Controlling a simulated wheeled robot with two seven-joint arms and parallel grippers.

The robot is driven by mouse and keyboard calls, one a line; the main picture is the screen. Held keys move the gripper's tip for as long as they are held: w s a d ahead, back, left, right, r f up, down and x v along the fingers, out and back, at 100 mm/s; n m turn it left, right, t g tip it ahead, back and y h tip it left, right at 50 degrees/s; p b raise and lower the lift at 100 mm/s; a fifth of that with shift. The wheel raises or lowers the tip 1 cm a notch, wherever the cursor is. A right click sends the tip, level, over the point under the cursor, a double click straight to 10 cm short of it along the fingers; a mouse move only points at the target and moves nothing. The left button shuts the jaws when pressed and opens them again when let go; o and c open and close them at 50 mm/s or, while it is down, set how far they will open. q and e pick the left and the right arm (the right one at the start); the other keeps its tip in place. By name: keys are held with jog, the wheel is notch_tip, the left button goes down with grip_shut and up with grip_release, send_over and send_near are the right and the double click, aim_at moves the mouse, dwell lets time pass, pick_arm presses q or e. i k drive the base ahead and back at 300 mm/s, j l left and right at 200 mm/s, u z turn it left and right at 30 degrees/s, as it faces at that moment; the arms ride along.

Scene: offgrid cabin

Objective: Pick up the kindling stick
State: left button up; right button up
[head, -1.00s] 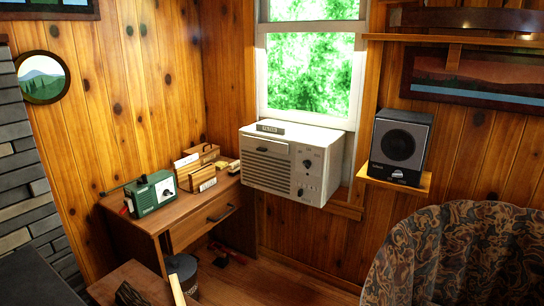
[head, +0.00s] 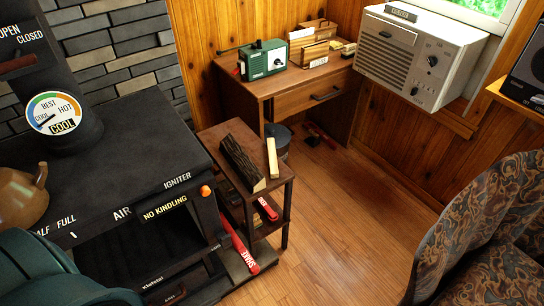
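A pale, thin kindling stick (head: 272,157) lies on top of a small dark wooden side stand (head: 232,131), near its right edge. A dark, bark-covered log (head: 240,160) lies just left of it, with a narrow gap between them. Neither of my grippers is in view, and nothing is touching the stick.
A black stove (head: 110,165) stands left of the stand, with a brown kettle (head: 22,193) and a gauge on it. A desk (head: 290,88) is behind. A patterned armchair (head: 480,225) is at right; the floor (head: 345,215) between is clear.

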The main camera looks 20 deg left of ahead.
aim_at(274, 170)
jog(key=u, duration=1.4)
jog(key=i+l, duration=0.2)
jog(key=l, duration=0.15)
jog(key=i+l, duration=0.4)
jog(key=l, duration=0.25)
